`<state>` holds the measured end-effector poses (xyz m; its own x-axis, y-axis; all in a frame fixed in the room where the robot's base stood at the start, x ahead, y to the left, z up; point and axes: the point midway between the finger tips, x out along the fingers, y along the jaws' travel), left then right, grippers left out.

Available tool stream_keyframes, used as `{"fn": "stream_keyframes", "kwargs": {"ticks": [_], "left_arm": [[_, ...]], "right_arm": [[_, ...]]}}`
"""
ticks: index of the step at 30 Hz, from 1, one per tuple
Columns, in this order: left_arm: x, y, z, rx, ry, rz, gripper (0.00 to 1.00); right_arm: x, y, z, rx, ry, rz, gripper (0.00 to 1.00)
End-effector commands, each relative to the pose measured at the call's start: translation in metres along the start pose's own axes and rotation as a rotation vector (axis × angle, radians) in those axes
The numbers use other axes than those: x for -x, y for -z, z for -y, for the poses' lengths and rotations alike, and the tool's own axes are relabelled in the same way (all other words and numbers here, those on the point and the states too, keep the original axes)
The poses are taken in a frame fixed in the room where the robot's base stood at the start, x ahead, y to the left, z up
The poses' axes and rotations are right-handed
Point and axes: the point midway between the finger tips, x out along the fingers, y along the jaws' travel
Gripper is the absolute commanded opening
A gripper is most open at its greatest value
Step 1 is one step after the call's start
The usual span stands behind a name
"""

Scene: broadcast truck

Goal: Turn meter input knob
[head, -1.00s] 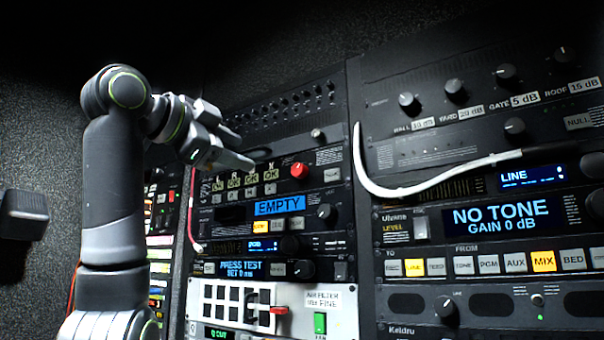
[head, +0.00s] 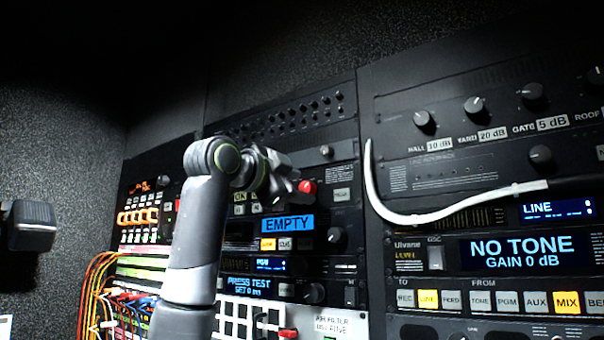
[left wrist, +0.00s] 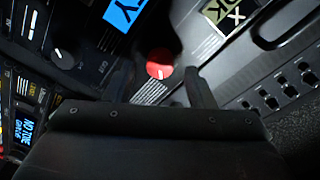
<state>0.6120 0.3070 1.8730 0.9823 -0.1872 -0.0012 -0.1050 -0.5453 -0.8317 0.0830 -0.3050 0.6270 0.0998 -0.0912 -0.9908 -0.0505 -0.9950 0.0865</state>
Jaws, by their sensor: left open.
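A red round knob (head: 307,187) sits on a black rack panel, above and right of the blue EMPTY display (head: 287,224). I see no label naming it as the meter input knob. My left gripper (head: 290,182) is open right at the red knob, partly covering the panel to its left. In the left wrist view the red knob (left wrist: 159,66) with its pale pointer line shows between the two open fingers (left wrist: 163,84). I cannot tell whether a finger touches it. My right gripper is not in view.
A black knob (head: 336,236) stands right of EMPTY. A white cable (head: 400,216) curves over the right rack, near the NO TONE display (head: 515,250). Coloured cables (head: 105,290) hang at lower left. A dark box-shaped thing (head: 32,226) is at the left wall.

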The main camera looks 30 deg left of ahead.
Motion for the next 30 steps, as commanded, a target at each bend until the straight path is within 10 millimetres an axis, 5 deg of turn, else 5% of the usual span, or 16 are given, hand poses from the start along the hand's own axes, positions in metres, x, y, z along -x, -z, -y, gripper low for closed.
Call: {"fn": "stream_keyframes", "kwargs": {"ticks": [15, 25, 30], "left_arm": [[-0.019, 0.0, 0.0, 0.001, 0.001, 0.0, 0.5], [-0.019, 0.0, 0.0, 0.001, 0.0, 0.0, 0.08], [-0.019, 0.0, -0.001, 0.005, 0.0, 0.0, 0.05]], "right_arm": [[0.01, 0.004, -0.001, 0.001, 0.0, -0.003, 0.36], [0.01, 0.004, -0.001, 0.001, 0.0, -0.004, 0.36], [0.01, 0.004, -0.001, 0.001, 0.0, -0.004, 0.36]]}}
